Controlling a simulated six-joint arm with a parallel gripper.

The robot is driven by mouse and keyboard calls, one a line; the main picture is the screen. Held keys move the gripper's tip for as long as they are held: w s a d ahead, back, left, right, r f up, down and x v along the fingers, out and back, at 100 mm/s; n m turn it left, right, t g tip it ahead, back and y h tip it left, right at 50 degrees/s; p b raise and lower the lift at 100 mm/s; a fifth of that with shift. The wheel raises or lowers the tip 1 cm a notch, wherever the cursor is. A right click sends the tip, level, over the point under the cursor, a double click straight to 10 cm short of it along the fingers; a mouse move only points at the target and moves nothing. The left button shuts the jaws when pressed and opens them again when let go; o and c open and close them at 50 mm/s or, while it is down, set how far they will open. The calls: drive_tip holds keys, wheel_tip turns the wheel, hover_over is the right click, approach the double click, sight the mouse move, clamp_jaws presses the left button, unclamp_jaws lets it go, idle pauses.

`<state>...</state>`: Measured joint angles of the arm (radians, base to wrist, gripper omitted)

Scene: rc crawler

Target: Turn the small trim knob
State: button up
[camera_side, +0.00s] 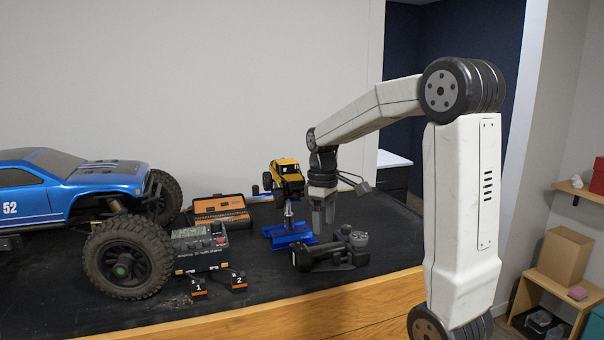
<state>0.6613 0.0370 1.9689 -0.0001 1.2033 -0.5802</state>
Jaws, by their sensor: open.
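A dark handheld controller (325,256) lies on the black mat, with a grey round part (358,239) at its right end. Small raised parts show on its top, but I cannot tell which one is the small trim knob. My gripper (323,226) points down just above the controller's left and middle part. Its two grey fingers are apart with nothing visible between them. I cannot tell whether the fingertips touch the controller.
A small yellow truck (287,178) sits on a blue stand (288,235) just left of my gripper. A large blue car (60,190), a charger box (200,248) and an orange tool case (220,211) are further left. The mat (392,231) is clear at the right.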

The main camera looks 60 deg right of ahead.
sight(346, 226)
drive_tip(key=d+m, duration=0.2)
drive_tip(key=d, duration=0.1)
drive_tip(key=s+d+r+m, duration=0.1)
drive_tip(key=d+m, duration=0.2)
drive_tip(key=d, duration=0.1)
drive_tip(key=s+d+r+m, duration=0.1)
drive_tip(key=d+m, duration=0.2)
drive_tip(key=d, duration=0.1)
drive_tip(key=shift+r+t, duration=0.15)
drive_tip(key=shift+t, duration=0.15)
drive_tip(key=shift+f, duration=3.95)
clamp_jaws()
